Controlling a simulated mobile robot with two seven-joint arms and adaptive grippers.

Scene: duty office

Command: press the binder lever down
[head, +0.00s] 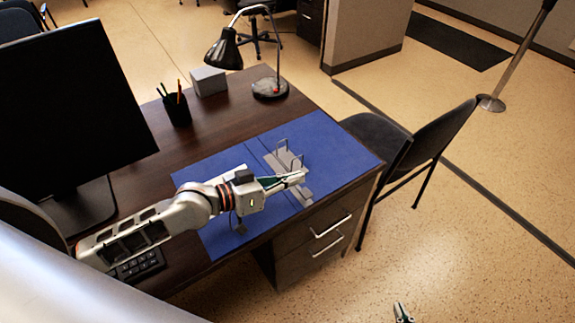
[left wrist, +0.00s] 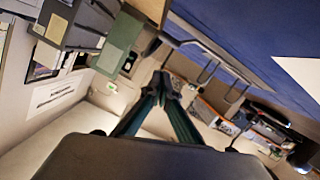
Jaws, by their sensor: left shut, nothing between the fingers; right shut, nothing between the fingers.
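The binder mechanism (head: 281,160) is a grey metal strip with upright wire arches, lying on the blue mat (head: 335,150) on the desk. Its near end shows just past my left gripper; the lever cannot be made out clearly, and the gripper and arm cover part of the strip. My left gripper (head: 297,177) is shut and empty, over the near part of the mechanism; contact cannot be told. In the left wrist view its fingertips (left wrist: 164,82) are together, beside the wire arches (left wrist: 207,72). My right gripper (head: 402,312) is shut and empty, low over the floor, away from the desk.
A black monitor (head: 70,100) and keyboard (head: 138,265) are at the left. A pen cup (head: 177,109), grey box (head: 208,81) and desk lamp (head: 224,50) stand at the back. A dark chair (head: 425,140) is right of the desk. The mat's right part is clear.

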